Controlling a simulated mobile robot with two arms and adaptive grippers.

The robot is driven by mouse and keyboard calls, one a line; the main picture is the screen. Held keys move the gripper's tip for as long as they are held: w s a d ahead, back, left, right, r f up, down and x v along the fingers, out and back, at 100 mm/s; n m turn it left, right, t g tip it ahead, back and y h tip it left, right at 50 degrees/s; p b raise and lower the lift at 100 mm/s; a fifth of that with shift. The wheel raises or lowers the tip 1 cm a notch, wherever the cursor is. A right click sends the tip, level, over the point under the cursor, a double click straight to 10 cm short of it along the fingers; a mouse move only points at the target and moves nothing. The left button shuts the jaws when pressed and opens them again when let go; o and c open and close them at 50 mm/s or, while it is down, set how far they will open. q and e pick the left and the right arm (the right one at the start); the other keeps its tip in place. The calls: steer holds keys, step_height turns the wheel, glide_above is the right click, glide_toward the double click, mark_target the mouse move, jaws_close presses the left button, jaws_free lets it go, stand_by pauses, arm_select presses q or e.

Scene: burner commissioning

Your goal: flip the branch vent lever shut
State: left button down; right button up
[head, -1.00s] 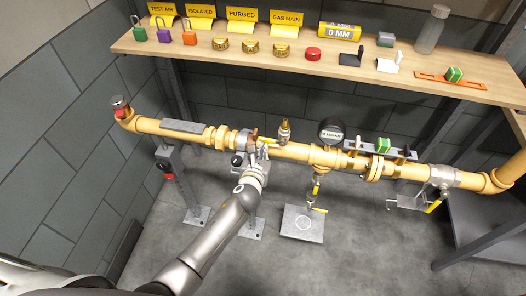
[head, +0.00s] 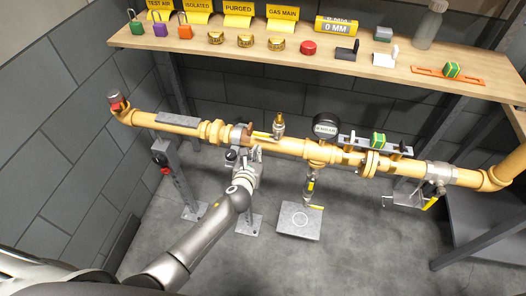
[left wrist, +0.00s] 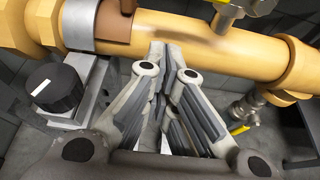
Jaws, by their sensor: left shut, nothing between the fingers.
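A small brass valve (head: 278,125) stands on top of the yellow pipe (head: 290,147), with a yellow lever (head: 261,135) lying roughly along the pipe to its left. Part of this lever shows at the top of the left wrist view (left wrist: 226,16). A second valve (head: 310,187) hangs on the branch below the gauge, with a yellow handle (head: 314,207); I cannot tell from labels which is the branch vent. My left gripper (head: 256,150) is shut and empty. Its fingertips (left wrist: 165,46) are at the near side of the pipe, below the upper lever; contact is unclear. My right gripper is out of view.
A pressure gauge (head: 326,126) stands right of the upper valve. A black knob (left wrist: 56,88) is left of my fingers. A wooden shelf (head: 330,62) with tags, locks and caps runs behind. A grey floor plate (head: 301,222) lies under the branch.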

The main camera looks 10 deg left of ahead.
arm_select(q)
steer(key=v, duration=0.9)
steer(key=shift+s, duration=0.2)
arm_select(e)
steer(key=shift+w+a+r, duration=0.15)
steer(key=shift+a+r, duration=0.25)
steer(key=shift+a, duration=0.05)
arm_select(q)
steer(key=shift+a+f, duration=0.1)
steer(key=s+a+f+n+g, duration=0.35)
steer(key=s+f+n, duration=0.45)
steer(key=f, duration=0.5)
steer(key=s+a+f+n+g, duration=0.2)
steer(key=s+f+n+g, duration=0.2)
steer(key=s+f+n, duration=0.7)
steer(key=s+f+n+g, duration=0.1)
steer(key=s+f+n, duration=0.4)
steer(key=s, duration=0.3)
steer(key=s+a+f+n+g, duration=0.1)
steer(key=s+f+n, duration=0.3)
steer(key=s, duration=0.4)
steer(key=s+a+f+n+g, duration=0.1)
steer(key=s+f+n+g, duration=0.2)
steer(key=s+f+n, duration=0.2)
steer(key=s+f, duration=0.1)
steer(key=s, duration=0.2)
steer(key=shift+s+a+n, duration=0.15)
steer(key=shift+s+n, duration=0.15)
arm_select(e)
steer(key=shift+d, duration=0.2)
